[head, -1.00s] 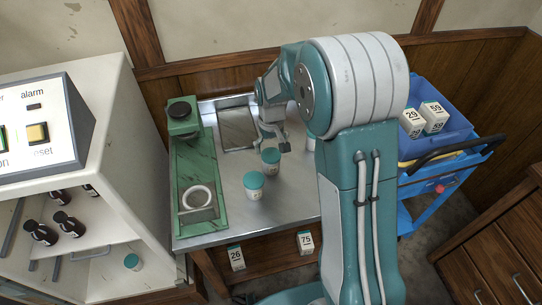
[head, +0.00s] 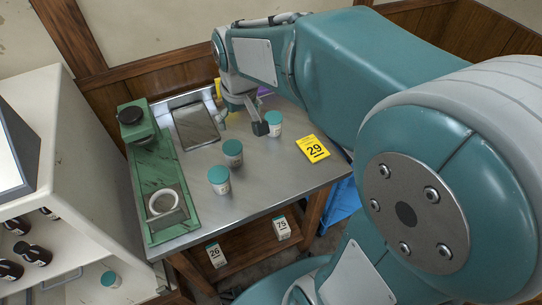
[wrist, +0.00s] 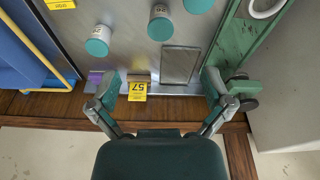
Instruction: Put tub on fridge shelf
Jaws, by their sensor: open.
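Three white tubs with teal lids stand on the steel bench: a front tub (head: 219,184), a middle tub (head: 233,157) and a rear tub (head: 274,128). They also show at the top of the wrist view, the nearest being one tub (wrist: 97,46). Another teal-lidded tub (head: 110,280) stands low in the open white fridge (head: 70,130) at the left, on its lower shelf. My gripper (head: 242,121) is open and empty over the rear of the bench, close to the rear tub in the head view. In the wrist view my gripper (wrist: 160,86) has its fingers wide apart with no tub between them.
A green stand (head: 150,185) with a white ring lies along the bench's left side. A yellow 29 card (head: 314,149) lies at the right, and a yellow 57 card (wrist: 138,91) near the rear edge. Dark bottles (head: 34,254) stand in the fridge. White boxes (head: 215,254) sit below the bench.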

